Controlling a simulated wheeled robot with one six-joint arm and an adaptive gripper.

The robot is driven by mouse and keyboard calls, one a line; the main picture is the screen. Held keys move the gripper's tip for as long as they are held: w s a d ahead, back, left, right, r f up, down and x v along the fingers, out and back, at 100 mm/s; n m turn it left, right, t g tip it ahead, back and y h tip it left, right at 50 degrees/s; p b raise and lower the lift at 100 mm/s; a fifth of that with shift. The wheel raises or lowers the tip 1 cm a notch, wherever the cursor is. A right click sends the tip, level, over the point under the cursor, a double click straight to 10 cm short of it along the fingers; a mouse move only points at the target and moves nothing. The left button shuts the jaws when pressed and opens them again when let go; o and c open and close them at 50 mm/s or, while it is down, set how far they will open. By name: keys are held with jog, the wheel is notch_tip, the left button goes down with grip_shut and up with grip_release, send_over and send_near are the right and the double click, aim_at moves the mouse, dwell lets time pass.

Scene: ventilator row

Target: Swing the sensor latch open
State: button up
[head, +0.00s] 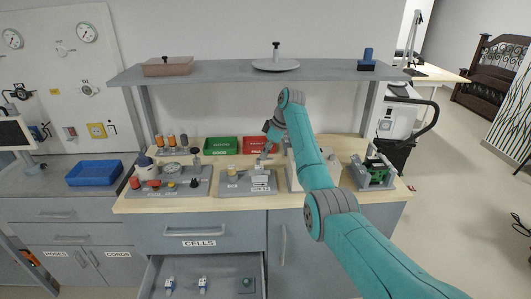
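A grey device base (248,188) with a small yellowish cylinder (232,171) and a white block (260,178) sits at the middle of the wooden counter. The sensor latch cannot be picked out clearly at this size; it may be part of this device. My gripper (266,153) points down just above and behind the white block. Its fingers are small and partly merge with the objects behind, so I cannot tell whether they are open or touching anything. My teal arm reaches in from the lower right and hides part of the device to the right.
A grey panel (193,188) with several knobs stands left. A green bin (221,147) and a red bin (255,145) stand behind. A fixture with a green part (373,172) is at right. A shelf (225,75) spans above. The drawer below (180,270) is open.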

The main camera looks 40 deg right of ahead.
jog(key=o, duration=0.3)
jog(key=shift+o, duration=0.2)
jog(key=v, duration=1.2)
jog(key=shift+d, duration=0.1)
